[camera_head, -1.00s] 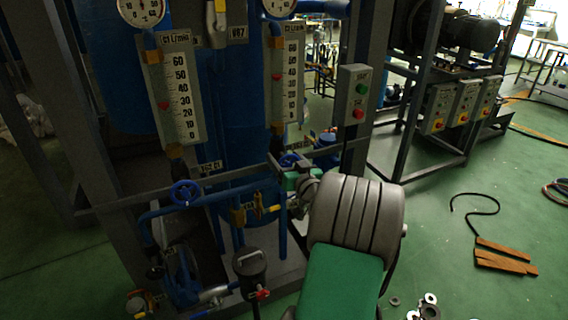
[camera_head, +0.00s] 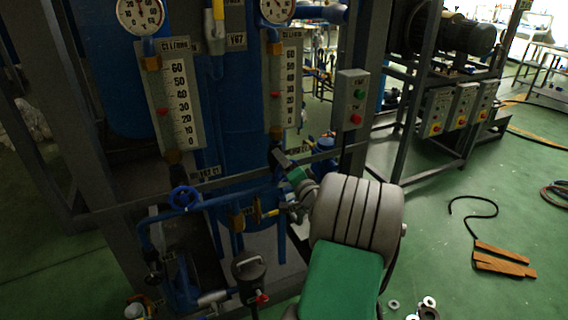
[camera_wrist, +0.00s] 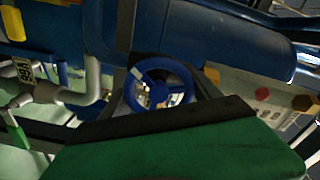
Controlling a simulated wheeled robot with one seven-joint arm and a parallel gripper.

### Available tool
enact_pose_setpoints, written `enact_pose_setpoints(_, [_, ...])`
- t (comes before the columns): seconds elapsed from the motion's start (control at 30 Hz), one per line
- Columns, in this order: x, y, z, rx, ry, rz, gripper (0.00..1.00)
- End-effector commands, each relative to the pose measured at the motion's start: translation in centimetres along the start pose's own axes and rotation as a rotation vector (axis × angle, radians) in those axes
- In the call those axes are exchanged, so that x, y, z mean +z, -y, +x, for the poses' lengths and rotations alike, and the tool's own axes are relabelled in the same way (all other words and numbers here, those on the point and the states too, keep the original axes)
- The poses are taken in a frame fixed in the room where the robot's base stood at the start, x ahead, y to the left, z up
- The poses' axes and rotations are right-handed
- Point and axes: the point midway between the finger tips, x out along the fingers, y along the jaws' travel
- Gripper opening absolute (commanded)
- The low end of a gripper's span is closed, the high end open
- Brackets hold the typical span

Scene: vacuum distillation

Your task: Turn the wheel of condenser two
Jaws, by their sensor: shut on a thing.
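In the wrist view a blue handwheel (camera_wrist: 160,86) with spokes sits at the dark fingers of my gripper (camera_wrist: 160,100), which is shut on it. In the head view my gripper (camera_head: 282,160) reaches in under the right flow gauge (camera_head: 284,85), and my arm and gripper hide that wheel there. A second blue handwheel (camera_head: 184,198) stands free under the left flow gauge (camera_head: 176,100). I cannot tell from the small labels which condenser each belongs to.
A grey frame bar (camera_head: 130,205) and blue pipes (camera_head: 225,202) run close around the wheels. Orange pieces (camera_head: 503,262) and a black cable lie on the green floor at the right.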

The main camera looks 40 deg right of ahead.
Motion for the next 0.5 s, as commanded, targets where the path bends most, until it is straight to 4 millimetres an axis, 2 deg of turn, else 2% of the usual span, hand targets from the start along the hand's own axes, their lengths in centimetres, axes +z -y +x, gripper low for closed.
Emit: enact_pose_setpoints(0.5, [0.04, -0.13, 0.0, 0.002, 0.001, 0.436, 0.31])
